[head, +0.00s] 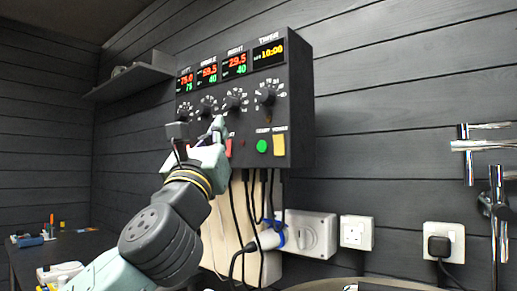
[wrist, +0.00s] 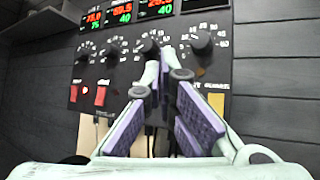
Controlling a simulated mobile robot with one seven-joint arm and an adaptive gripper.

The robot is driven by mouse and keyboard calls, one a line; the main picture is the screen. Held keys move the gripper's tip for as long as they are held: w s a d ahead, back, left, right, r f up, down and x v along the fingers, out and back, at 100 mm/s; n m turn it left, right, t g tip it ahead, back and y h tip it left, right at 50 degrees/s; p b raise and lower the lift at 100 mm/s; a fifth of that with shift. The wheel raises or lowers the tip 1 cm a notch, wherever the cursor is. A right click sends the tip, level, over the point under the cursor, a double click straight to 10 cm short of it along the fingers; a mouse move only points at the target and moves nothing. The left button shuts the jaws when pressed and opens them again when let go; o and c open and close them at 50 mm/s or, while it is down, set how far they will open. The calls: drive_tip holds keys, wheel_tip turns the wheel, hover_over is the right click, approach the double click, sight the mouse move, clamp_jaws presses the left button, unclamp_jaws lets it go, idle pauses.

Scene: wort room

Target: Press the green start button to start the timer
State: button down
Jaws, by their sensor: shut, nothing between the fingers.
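The green start button (head: 262,146) is round and sits low on the front of a black control box (head: 303,110), left of a yellow switch (head: 279,145). The timer display (head: 268,52) above reads 10:00 in yellow. My gripper (head: 218,124) is shut and empty, in front of the box and left of the green button. In the wrist view the gripper (wrist: 159,62) points at the panel near the knobs. The green button is not visible there, where the fingers cover part of the panel. The yellow switch (wrist: 216,103) shows right of the fingers.
The box carries several black knobs, including the timer knob (head: 266,97), and red switches (wrist: 100,95). Dark cables hang below it. A shelf (head: 133,80) is on the left, with sockets (head: 356,232) and chrome pipes (head: 497,200) on the right.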

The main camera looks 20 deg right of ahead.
sight(262, 146)
drive_tip(key=shift+w+d+f+m+y, duration=0.4)
drive_tip(key=shift+w+d+f+y, duration=0.15)
drive_tip(key=shift+w, duration=0.25)
drive_tip(key=shift+d, duration=0.1)
drive_tip(key=shift+w+d, duration=0.8)
drive_tip(key=shift+d, duration=0.4)
drive_tip(key=shift+w+d, duration=0.85)
drive_tip(key=shift+d, duration=0.35)
drive_tip(key=shift+w+d, duration=0.8)
drive_tip(key=shift+d, duration=0.4)
drive_tip(key=shift+r, duration=0.1)
drive_tip(key=shift+w+d+p, duration=0.2)
drive_tip(key=shift+d+p, duration=0.1)
drive_tip(key=shift+d, duration=0.05)
drive_tip(key=shift+w+d, duration=0.25)
drive_tip(key=shift+d, duration=0.05)
drive_tip(key=shift+s+a, duration=0.45)
drive_tip(key=shift+a, duration=0.2)
